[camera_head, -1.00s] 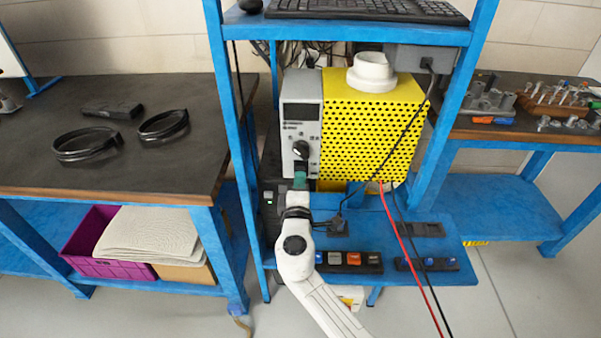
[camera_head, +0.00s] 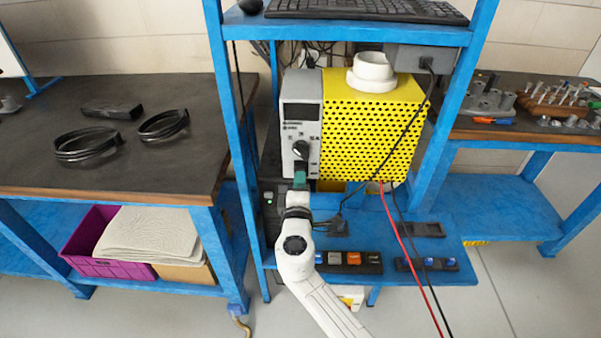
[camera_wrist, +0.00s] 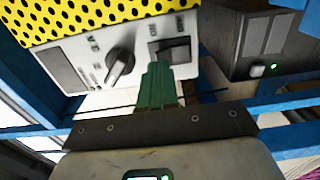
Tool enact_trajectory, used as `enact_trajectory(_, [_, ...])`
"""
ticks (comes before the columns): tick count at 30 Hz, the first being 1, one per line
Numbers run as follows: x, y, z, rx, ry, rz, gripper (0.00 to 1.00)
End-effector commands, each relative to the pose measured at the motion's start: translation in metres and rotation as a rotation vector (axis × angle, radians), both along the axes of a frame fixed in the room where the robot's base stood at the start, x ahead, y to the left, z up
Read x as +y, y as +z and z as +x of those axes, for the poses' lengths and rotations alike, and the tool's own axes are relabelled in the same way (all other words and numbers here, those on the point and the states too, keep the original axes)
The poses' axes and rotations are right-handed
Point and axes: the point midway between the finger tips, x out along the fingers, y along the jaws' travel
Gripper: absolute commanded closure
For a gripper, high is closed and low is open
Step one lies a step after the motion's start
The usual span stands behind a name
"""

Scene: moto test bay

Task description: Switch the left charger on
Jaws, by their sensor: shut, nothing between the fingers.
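A charger with a yellow perforated housing (camera_head: 370,125) and a grey front panel (camera_head: 301,115) stands on the blue shelf. The panel has a dark knob (camera_head: 300,149), also in the wrist view (camera_wrist: 120,66), and a black rocker switch (camera_wrist: 174,50) beside it. My gripper (camera_head: 300,178) is shut and empty. Its green fingers (camera_wrist: 157,72) point at the panel, with their tips at the lower edge of the rocker. I cannot tell whether they touch it. The tips cover part of the switch, and its tilt is unclear.
A dark box (camera_wrist: 252,45) with a lit green button (camera_wrist: 257,70) stands beside the charger. Red and black cables (camera_head: 408,255) hang in front of the shelf. Blue frame posts (camera_head: 226,130) stand close on either side. A cable plug (camera_head: 337,225) lies right of my wrist.

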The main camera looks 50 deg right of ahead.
Motion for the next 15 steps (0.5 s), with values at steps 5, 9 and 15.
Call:
enact_trajectory(5, [-0.0015,-0.0005,0.0012,0.0,0.0,0.0,1.0])
enact_trajectory(9, [-0.0043,-0.0009,0.0034,0.0,0.0,0.0,1.0])
enact_trajectory(15, [-0.0086,-0.0007,0.0068,0.0,-0.001,0.0,1.0])
